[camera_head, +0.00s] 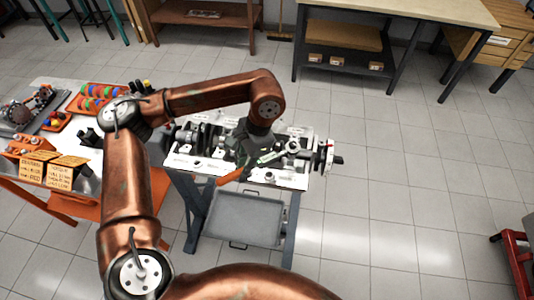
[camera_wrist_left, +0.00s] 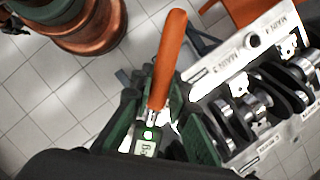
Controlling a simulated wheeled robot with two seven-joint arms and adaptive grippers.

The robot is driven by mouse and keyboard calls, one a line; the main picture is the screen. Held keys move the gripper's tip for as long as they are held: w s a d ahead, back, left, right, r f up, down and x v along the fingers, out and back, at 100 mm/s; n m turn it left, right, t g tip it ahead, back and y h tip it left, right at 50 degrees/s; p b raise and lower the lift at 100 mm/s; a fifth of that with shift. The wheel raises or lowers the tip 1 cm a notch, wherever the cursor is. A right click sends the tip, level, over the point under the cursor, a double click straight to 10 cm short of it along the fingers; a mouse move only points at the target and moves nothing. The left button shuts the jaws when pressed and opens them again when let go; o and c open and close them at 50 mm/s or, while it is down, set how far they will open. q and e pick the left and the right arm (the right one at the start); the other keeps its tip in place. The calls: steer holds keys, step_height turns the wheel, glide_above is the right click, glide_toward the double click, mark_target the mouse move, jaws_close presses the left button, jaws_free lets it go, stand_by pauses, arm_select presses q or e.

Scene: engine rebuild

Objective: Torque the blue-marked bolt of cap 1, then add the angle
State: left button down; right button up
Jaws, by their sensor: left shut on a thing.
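My left gripper (camera_head: 252,153) is over the engine block (camera_head: 290,178) on its stand. In the left wrist view its green fingers (camera_wrist_left: 163,130) are shut on a torque wrench with an orange handle (camera_wrist_left: 167,58) and a small lit display (camera_wrist_left: 147,143). In the head view the orange handle (camera_head: 231,177) points down and left. The wrist view shows a crankshaft (camera_wrist_left: 242,108) and white plates labelled with main numbers (camera_wrist_left: 240,55). I cannot make out cap 1, its blue-marked bolt, or whether the wrench head touches a bolt. My right gripper is out of view.
A table at left carries orange trays of coloured parts (camera_head: 97,93) and yellow labelled boxes (camera_head: 65,170). A grey tray (camera_head: 245,218) sits under the engine. A wooden bench (camera_head: 400,12) stands behind. A red frame (camera_head: 515,255) is at right. Floor right of the engine is clear.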

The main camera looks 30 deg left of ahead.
arm_select(q)
steer(key=shift+s+d+n+h+p, duration=0.15)
steer(key=shift+s+d+n, duration=0.2)
steer(key=shift+d, duration=0.2)
steer(key=shift+s+d+n+h+p, duration=0.15)
steer(key=shift+s+d+n, duration=0.1)
steer(key=shift+d+n, duration=0.25)
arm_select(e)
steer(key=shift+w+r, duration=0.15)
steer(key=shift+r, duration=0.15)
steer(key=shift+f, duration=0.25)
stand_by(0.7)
arm_select(q)
steer(key=shift+r+b, duration=0.3)
steer(key=shift+r, duration=0.2)
stand_by(2.0)
steer(key=shift+r+p, duration=0.65)
steer(key=shift+r, duration=0.3)
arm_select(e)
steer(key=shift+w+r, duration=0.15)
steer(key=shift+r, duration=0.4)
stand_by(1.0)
